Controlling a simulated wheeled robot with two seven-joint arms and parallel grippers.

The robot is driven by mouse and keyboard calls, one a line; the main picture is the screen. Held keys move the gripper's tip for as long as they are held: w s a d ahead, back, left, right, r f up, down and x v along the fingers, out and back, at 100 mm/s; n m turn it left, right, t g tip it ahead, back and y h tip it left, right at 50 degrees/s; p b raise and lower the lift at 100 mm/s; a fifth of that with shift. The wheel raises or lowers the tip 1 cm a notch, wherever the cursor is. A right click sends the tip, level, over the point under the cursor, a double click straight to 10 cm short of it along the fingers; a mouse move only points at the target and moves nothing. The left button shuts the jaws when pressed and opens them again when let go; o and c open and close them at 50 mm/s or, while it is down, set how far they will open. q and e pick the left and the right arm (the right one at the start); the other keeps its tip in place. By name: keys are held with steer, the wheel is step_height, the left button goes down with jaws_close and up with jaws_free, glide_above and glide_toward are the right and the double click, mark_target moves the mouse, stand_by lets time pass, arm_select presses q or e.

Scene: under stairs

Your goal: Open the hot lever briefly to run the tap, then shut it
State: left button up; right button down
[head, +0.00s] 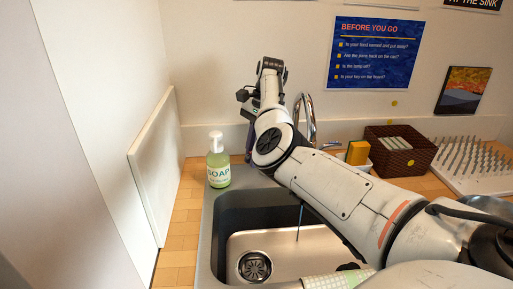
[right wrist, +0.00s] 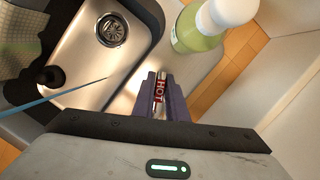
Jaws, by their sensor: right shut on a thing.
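The chrome tap (head: 310,118) stands behind the sink, partly hidden by my right arm. My right gripper (head: 250,140) is at the tap's left side. In the right wrist view its purple fingers (right wrist: 160,98) are shut on the hot lever (right wrist: 160,88), which carries a red HOT label. The lever is hidden in the head view. A thin blue stream (head: 299,222) like running water falls into the sink (head: 285,245); it also shows in the right wrist view (right wrist: 75,86). My left gripper is not in view.
A green soap bottle (head: 218,165) stands on the counter left of the gripper, close by. A white panel (head: 155,165) leans at the left. A brown basket (head: 400,165), a yellow sponge (head: 357,152) and a white spiked rack (head: 470,160) stand to the right.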

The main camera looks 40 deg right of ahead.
steer(key=shift+s+n, duration=0.2)
steer(key=shift+n, duration=0.2)
steer(key=s+n, duration=0.1)
steer(key=n, duration=0.1)
steer(key=shift+s+n+g, duration=0.1)
steer(key=shift+n+g, duration=0.2)
steer(key=shift+g, duration=0.1)
steer(key=shift+s+d+n, duration=0.1)
steer(key=shift+s+n, duration=0.2)
steer(key=shift+n, duration=0.3)
stand_by(2.4)
steer(key=w+m, duration=0.1)
steer(key=m, duration=0.1)
steer(key=w+m, duration=0.1)
steer(key=m, duration=0.1)
steer(key=w+m+t, duration=0.1)
steer(key=m, duration=0.1)
steer(key=shift+w+d+m, duration=0.15)
steer(key=shift+w+m, duration=0.1)
steer(key=shift+m, duration=0.35)
